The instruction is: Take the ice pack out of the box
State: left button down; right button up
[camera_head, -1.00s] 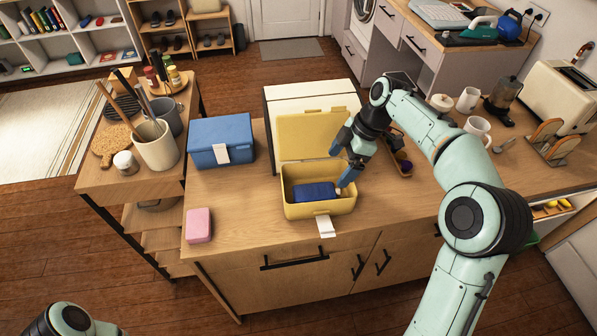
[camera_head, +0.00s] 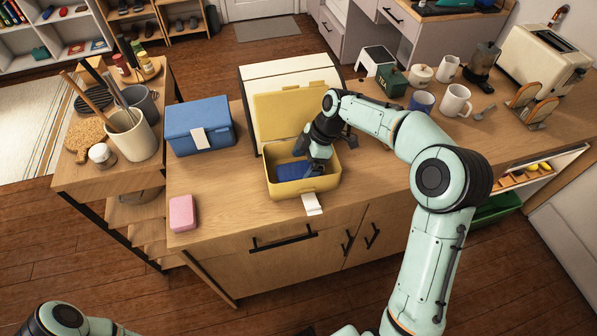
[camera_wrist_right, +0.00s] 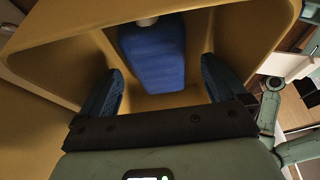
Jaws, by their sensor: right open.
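The yellow box (camera_head: 302,189) stands on the wooden counter with its lid (camera_head: 283,118) raised at the back. The blue ice pack (camera_head: 289,171) lies inside on the box floor, partly hidden by my right gripper (camera_head: 318,164). In the right wrist view, the ice pack (camera_wrist_right: 153,52) shows a pale cap at its far end. There, the dark blue fingers of my right gripper (camera_wrist_right: 162,85) are spread apart inside the box opening, one on each side of the pack's line. They hold nothing. My left gripper is out of view; only part of my left arm shows at bottom left.
A closed blue box (camera_head: 199,126) stands left of the yellow box, and a pink block (camera_head: 183,213) lies near the counter's front left. A white box-like thing (camera_head: 270,75) is behind the lid. Mugs (camera_head: 456,101) and a green tea tin (camera_head: 392,81) stand to the right.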

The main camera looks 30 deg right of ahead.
jog(key=shift+x, duration=1.1)
jog(key=shift+w, duration=0.1)
jog(key=c, duration=1.5)
jog(key=shift+o, duration=0.2)
jog(key=shift+r, duration=0.1)
